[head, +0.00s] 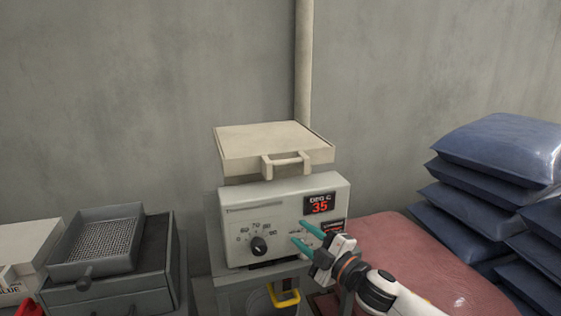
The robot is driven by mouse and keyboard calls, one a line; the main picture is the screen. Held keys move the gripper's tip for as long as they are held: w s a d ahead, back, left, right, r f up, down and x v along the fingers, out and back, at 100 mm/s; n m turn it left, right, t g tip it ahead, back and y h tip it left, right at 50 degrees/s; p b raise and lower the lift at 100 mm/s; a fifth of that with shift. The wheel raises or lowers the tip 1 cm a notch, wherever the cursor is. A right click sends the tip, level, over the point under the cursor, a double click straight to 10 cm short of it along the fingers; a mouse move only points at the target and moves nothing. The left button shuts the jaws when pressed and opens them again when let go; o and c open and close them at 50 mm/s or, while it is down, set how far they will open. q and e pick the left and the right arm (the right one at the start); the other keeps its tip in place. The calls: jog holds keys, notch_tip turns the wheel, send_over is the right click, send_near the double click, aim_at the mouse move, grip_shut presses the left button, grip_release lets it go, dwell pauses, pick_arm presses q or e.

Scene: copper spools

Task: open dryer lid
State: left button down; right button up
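The dryer (285,205) is a pale box with a dial (258,246) and a red display (320,204) reading 35 on its front. Its cream lid (270,141) lies roughly level over the top, with a handle (285,164) on its front edge. I cannot tell whether the lid rests fully on the box. My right gripper (306,236) is in front of the dryer's lower right front, below the display and well below the handle. Its teal fingers are apart with nothing between them. I cannot tell whether they touch the panel. My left gripper is out of view.
A grey box with a mesh tray (98,245) stands at the left. A yellow handle (284,295) shows below the dryer. A pinkish sack (395,255) lies to the right, and stacked blue bags (500,150) stand at far right. A pipe (303,70) runs up the wall behind.

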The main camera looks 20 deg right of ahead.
jog(key=r+n+y, duration=0.1)
jog(key=r, duration=0.1)
jog(key=w+d+r+n+y, duration=0.1)
jog(key=r+n, duration=0.1)
jog(key=d+r+n+g+y, duration=0.1)
jog(key=r+n, duration=0.1)
jog(key=shift+w+r+y, duration=0.3)
jog(key=shift+r, duration=0.1)
jog(key=n+g+y, duration=0.3)
jog(key=n, duration=0.3)
send_near(288, 163)
jog(key=p+x, duration=0.4)
jog(key=x, duration=0.7)
jog(key=shift+a, duration=0.1)
grip_shut()
